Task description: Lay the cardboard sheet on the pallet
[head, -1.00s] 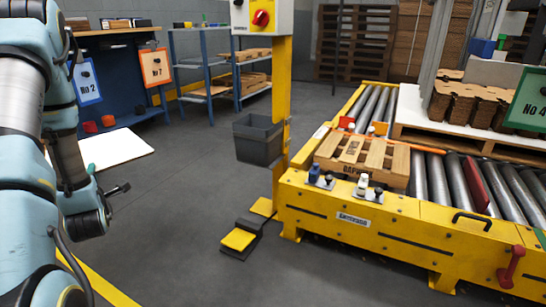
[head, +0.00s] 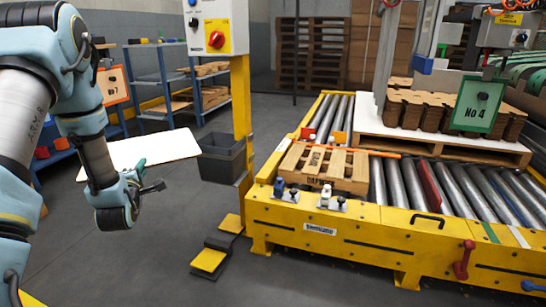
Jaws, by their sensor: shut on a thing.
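The cardboard sheet (head: 168,147) is a flat white board. My gripper (head: 143,174) is shut on it near its front edge and holds it out level above the floor, left of the conveyor. The fingertips' exact contact is too small to make out. A small, bare wooden pallet (head: 338,182) with dark lettering sits on the conveyor rollers, to the right of the sheet and apart from it. A second pallet (head: 510,153) behind it on the right carries a white sheet with stacks of brown blanks.
A yellow post with a control box (head: 217,35) and a grey bin (head: 222,160) stand between the sheet and the conveyor (head: 370,239). Small orange stops and clamps sit around the small pallet. A green No 4 sign (head: 477,105) hangs at the right. Shelves stand at the back left.

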